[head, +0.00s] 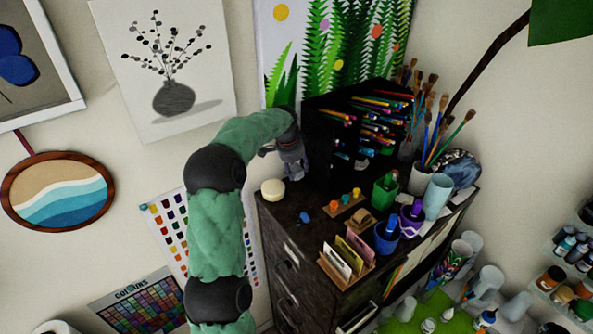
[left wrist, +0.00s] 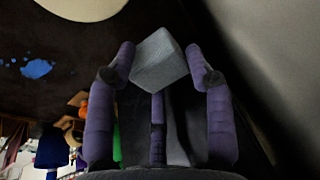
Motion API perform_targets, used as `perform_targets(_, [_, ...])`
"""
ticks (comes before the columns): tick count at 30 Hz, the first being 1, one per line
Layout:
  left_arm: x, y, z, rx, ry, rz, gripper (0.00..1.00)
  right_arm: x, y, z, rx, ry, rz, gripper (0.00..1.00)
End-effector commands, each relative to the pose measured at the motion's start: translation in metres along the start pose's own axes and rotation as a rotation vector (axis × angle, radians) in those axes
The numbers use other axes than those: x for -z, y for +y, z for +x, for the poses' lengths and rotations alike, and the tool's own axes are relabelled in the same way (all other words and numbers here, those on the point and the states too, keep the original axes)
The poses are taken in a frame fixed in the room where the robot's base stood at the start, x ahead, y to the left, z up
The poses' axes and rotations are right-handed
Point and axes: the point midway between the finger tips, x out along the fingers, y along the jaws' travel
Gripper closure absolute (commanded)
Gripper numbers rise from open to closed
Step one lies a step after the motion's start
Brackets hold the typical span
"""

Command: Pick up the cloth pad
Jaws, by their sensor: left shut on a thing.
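The cloth pad (left wrist: 160,65) looks like a small grey block with a fabric-like surface. In the left wrist view it sits between the fingertips of my left gripper, tilted, with a corner towards the camera. My left gripper (head: 293,168) is shut on it. In the head view the gripper is over the back left of the dark cabinet top, beside the black pencil rack; the pad cannot be made out clearly there. I cannot tell whether the pad touches the cabinet top. My right gripper is not in view.
A cream round object (head: 272,190) lies at the cabinet's left edge, close to the gripper. The black rack (head: 320,150) of pencils stands right of the gripper. A blue blot (head: 304,217), a wooden strip of small pots (head: 343,205), cups and a card holder (head: 345,262) occupy the top.

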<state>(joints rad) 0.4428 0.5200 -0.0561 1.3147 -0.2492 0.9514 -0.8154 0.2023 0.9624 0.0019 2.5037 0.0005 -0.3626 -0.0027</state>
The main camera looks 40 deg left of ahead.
Motion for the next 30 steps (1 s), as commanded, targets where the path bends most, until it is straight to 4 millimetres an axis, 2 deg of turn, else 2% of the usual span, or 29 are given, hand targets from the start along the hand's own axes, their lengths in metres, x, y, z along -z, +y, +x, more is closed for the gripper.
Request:
perform_targets(8, [-0.02, 0.022, -0.066, 0.002, 0.002, 0.0, 0.75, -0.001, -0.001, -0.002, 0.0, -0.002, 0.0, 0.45])
perform_targets(12, [-0.038, 0.038, -0.077, 0.002, 0.001, -0.001, 0.75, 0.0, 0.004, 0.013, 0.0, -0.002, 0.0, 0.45])
perform_targets(18, [-0.058, 0.057, -0.101, 0.001, 0.001, 0.0, 0.75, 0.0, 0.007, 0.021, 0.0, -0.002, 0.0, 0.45])
perform_targets(24, [-0.069, 0.068, -0.115, 0.0, 0.0, 0.0, 0.75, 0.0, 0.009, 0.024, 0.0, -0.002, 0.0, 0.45])
perform_targets(30, [-0.073, 0.072, -0.12, -0.001, -0.001, 0.0, 0.75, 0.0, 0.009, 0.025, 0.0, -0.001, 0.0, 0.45])
